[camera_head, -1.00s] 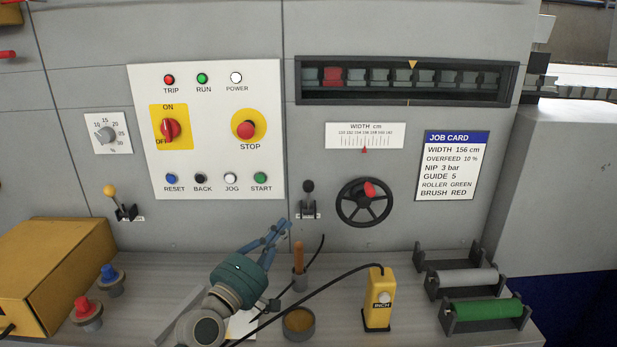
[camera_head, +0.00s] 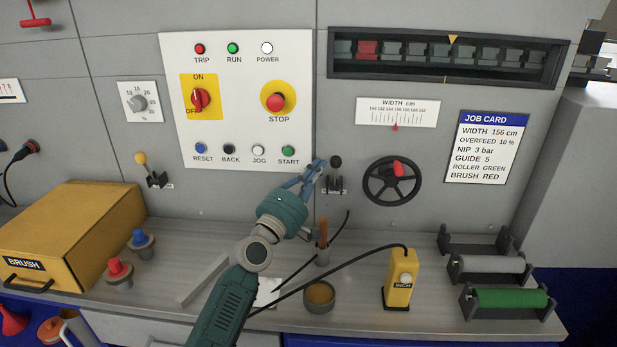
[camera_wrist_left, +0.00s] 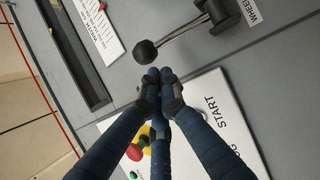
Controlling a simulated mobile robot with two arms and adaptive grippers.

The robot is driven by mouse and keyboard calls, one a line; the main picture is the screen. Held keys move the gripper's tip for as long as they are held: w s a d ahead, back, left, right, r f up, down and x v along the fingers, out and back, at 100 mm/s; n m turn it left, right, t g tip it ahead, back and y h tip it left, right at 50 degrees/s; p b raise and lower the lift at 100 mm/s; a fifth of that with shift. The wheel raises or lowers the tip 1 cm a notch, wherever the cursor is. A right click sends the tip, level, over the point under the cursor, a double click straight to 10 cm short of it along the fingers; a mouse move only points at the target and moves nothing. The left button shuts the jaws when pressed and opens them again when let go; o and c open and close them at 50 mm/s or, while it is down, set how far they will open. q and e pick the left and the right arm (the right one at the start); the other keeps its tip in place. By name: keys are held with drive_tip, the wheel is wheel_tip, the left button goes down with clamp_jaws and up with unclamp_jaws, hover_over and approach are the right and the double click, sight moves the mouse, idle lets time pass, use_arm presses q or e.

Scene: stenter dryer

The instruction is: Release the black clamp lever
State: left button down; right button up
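The black clamp lever (camera_head: 335,174) stands on the grey machine panel, left of the handwheel, with its round knob up. In the left wrist view the lever's black knob (camera_wrist_left: 146,51) lies just beyond my fingertips, with its stem running to a black base. My left gripper (camera_head: 319,166) is just left of the knob in the head view. In the left wrist view its blue fingers (camera_wrist_left: 160,76) are drawn together at the tips with nothing between them. A small gap shows between fingertips and knob. My right gripper is in neither view.
The black handwheel (camera_head: 391,181) with a red knob is right of the lever. The white button panel (camera_head: 240,130) is close on the left. Below, a brown-handled tool (camera_head: 322,235), a round cup (camera_head: 319,296) and a yellow INCH pendant (camera_head: 401,280) stand on the bench.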

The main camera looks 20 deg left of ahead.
use_arm(q)
drive_tip(key=x, duration=0.3)
drive_tip(key=shift+w, duration=0.15)
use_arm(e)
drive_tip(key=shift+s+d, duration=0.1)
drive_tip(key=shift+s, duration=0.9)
use_arm(q)
drive_tip(key=shift+f, duration=0.1)
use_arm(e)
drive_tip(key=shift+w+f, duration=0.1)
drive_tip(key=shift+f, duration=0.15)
